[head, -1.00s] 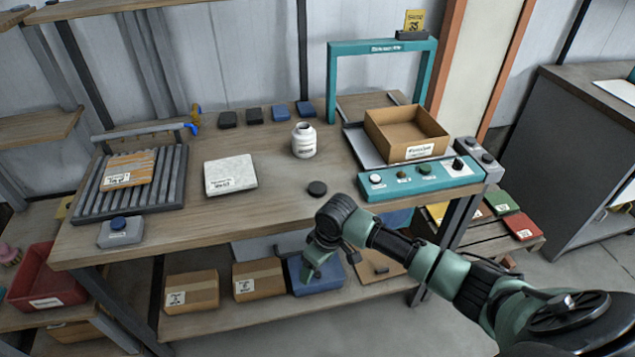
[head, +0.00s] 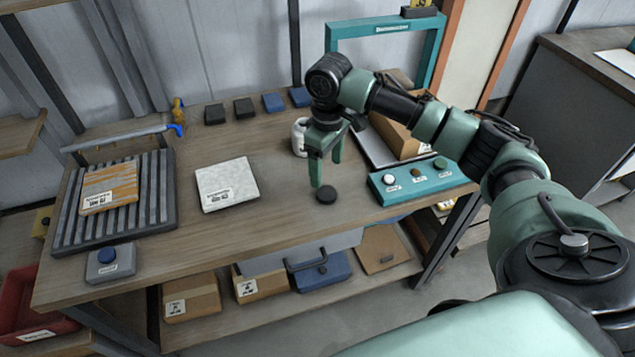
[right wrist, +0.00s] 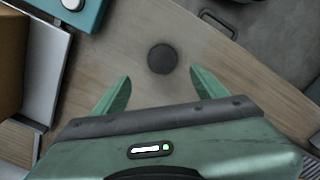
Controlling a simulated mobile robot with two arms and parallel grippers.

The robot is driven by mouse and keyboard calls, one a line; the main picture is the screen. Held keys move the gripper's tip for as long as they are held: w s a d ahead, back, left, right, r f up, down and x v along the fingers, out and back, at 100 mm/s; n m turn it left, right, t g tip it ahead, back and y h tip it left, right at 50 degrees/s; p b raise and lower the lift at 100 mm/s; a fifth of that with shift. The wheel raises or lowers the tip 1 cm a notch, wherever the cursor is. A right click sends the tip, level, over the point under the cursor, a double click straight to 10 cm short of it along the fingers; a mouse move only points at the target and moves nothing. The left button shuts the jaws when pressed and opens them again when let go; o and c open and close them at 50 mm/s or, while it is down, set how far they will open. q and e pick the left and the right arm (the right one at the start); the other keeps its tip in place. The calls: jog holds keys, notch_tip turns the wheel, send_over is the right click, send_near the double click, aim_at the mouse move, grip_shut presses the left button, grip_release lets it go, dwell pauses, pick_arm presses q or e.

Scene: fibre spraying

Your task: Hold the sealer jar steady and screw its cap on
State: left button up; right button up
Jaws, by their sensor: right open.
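The sealer jar (head: 299,137) is white and stands upright on the bench, partly hidden behind my right gripper in the head view. Its dark round cap (head: 326,195) lies flat on the bench near the front edge, apart from the jar. My right gripper (head: 326,173) is open and points down just above and beside the cap. In the right wrist view the cap (right wrist: 162,59) lies beyond the fingertips, roughly midway between the two green fingers (right wrist: 158,83), with nothing between them. My left gripper is not in view.
A teal button panel (head: 424,178) and a cardboard box (head: 395,130) stand right of the gripper. A white labelled slab (head: 226,184) and a ribbed rack (head: 150,190) lie to the left. Small dark and blue blocks line the back. Bench between slab and cap is clear.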

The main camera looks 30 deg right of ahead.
aim_at(326, 193)
jog(key=shift+s+r, duration=0.15)
jog(key=shift+s, duration=0.3)
jog(key=shift+f, duration=0.2)
notch_tip(326, 193, down, 2)
jog(key=shift+w, duration=0.15)
jog(key=shift+f, duration=0.2)
jog(key=shift+f+p, duration=0.35)
notch_tip(326, 193, down, 4)
jog(key=shift+a+f+p, duration=0.1)
jog(key=shift+f+p, duration=0.15)
jog(key=shift+p, duration=0.2)
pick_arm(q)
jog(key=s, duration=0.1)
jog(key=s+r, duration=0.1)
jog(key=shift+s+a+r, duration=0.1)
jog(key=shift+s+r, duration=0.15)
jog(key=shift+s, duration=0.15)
